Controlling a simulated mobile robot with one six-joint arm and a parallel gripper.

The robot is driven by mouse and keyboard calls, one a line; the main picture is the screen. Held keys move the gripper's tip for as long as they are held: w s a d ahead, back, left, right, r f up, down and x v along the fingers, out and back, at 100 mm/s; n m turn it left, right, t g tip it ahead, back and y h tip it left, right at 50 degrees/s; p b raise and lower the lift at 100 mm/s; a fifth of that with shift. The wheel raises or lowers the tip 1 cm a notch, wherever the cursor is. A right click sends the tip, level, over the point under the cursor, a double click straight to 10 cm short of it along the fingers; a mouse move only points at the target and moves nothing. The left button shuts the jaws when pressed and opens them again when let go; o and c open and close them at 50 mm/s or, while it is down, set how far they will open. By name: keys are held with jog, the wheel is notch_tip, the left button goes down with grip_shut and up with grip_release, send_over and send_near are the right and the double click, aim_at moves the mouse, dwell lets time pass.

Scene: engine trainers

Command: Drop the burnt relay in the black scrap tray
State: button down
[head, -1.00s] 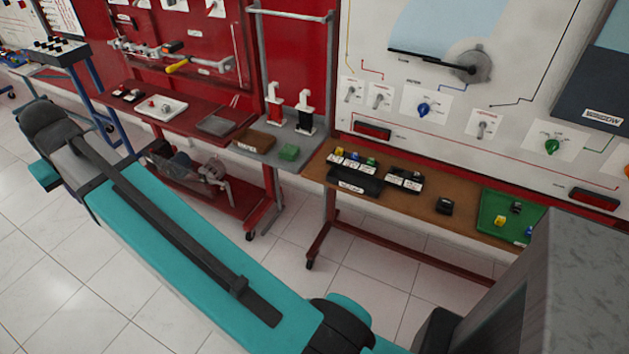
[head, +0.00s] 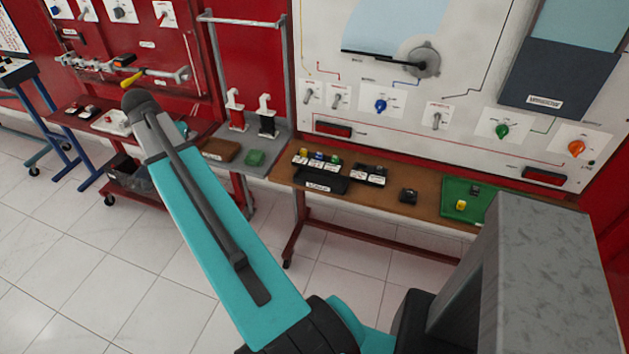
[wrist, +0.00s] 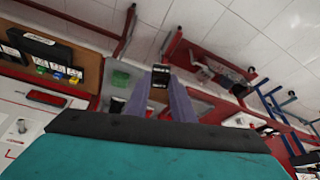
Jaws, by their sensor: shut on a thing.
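My gripper (wrist: 160,88) shows in the wrist view, with its two greyish fingers shut on a small dark block with a pale band, the burnt relay (wrist: 160,75). The relay sits at the fingertips, with floor and stands behind it. In the head view my arm hides the gripper and relay. The black scrap tray (head: 328,181) lies at the left front of the brown bench, with a white label on its front. It also shows at the upper left of the wrist view (wrist: 40,48), apart from the gripper.
Yellow, blue and green relays (head: 319,157) stand behind the tray. A black block (head: 408,196) and a green tray (head: 452,210) are to the right on the bench.

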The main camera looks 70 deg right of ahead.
jog(key=s+d+f+m+g+p, duration=0.2)
jog(key=s+d+m, duration=0.5)
jog(key=s+d, duration=0.7)
jog(key=s+d+f+m+g+y+p, duration=0.1)
jog(key=s+d+f+m+g+p, duration=0.1)
jog(key=s+d+m, duration=0.6)
jog(key=s+d+f+g, duration=0.1)
jog(key=s+d, duration=0.5)
jog(key=s, duration=0.6)
jog(key=shift+s+f+y, duration=0.3)
jog(key=shift+s+f, duration=0.05)
jog(key=shift+f, duration=0.35)
jog(key=shift+f, duration=0.1)
jog(key=shift+f+b, duration=1.1)
jog(key=shift+f, duration=1.75)
jog(key=c, duration=1.4)
grip_release()
jog(key=shift+c, duration=0.2)
